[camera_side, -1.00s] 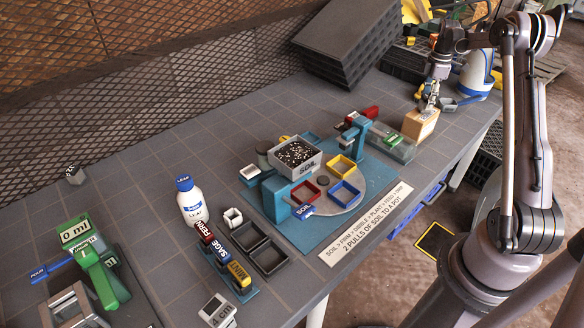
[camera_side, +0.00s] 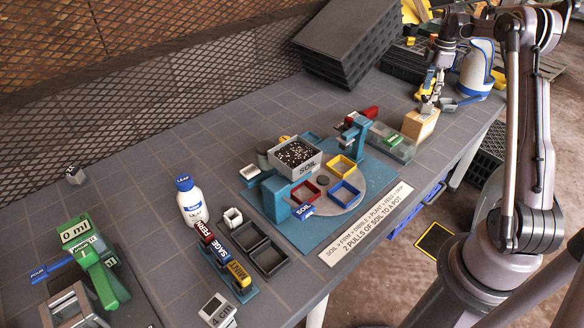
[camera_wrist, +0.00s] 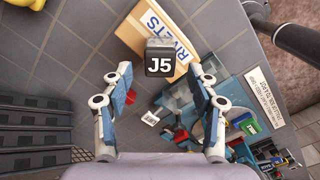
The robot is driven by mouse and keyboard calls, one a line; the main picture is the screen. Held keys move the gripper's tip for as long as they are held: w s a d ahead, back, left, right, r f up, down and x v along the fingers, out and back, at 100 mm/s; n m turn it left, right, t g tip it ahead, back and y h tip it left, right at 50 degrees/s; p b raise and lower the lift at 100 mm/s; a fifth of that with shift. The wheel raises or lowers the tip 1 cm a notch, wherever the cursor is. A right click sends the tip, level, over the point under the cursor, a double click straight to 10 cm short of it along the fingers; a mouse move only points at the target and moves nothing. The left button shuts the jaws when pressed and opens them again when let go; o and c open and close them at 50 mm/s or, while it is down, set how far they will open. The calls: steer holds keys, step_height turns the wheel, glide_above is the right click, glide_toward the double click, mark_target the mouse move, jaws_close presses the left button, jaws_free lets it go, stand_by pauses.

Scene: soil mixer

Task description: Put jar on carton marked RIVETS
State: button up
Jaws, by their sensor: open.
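The carton marked RIVETS (camera_wrist: 140,30) is a tan box with a white label in blue letters. It stands near the table's right edge in the side view (camera_side: 421,127). A small dark grey jar labelled J5 (camera_wrist: 159,57) shows over the carton's top in the wrist view and appears to rest on it near one edge. In the side view the jar is too small to make out clearly. My gripper (camera_wrist: 161,74) is open, its fingers apart on either side of the jar, with visible gaps. In the side view my gripper (camera_side: 427,98) is just above the carton.
A clear tray (camera_side: 392,143) and the blue soil-mixer station (camera_side: 325,225) lie left of the carton. A white-and-blue rounded container (camera_side: 476,70) stands behind it at right. Dark ribbed trays (camera_side: 345,40) lean at the back. The table's edge is close by.

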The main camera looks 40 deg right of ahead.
mark_target(428, 97)
step_height(428, 97, up, 8)
steer(key=w+a+r+m+t+h, duration=0.1)
steer(key=w+a+r+m, duration=0.15)
steer(key=a, duration=0.95)
steer(key=w+a+r+m+t+h, duration=0.15)
steer(key=a+r, duration=0.25)
steer(key=a, duration=0.9)
steer(key=s+a+f+m+t, duration=0.1)
steer(key=s+a+f, duration=0.1)
steer(key=s+a, duration=0.2)
steer(key=s+a+f+m+t+y, duration=0.1)
steer(key=s+a+f+m+t, duration=0.1)
steer(key=a, duration=0.8)
steer(key=s+a+f+m+t+y, duration=0.1)
steer(key=s+a+f+m, duration=0.1)
steer(key=s+a, duration=0.3)
steer(key=a+f, duration=0.1)
steer(key=a, duration=0.2)
steer(key=shift+s+f+t, duration=0.35)
steer(key=shift+s+f, duration=0.05)
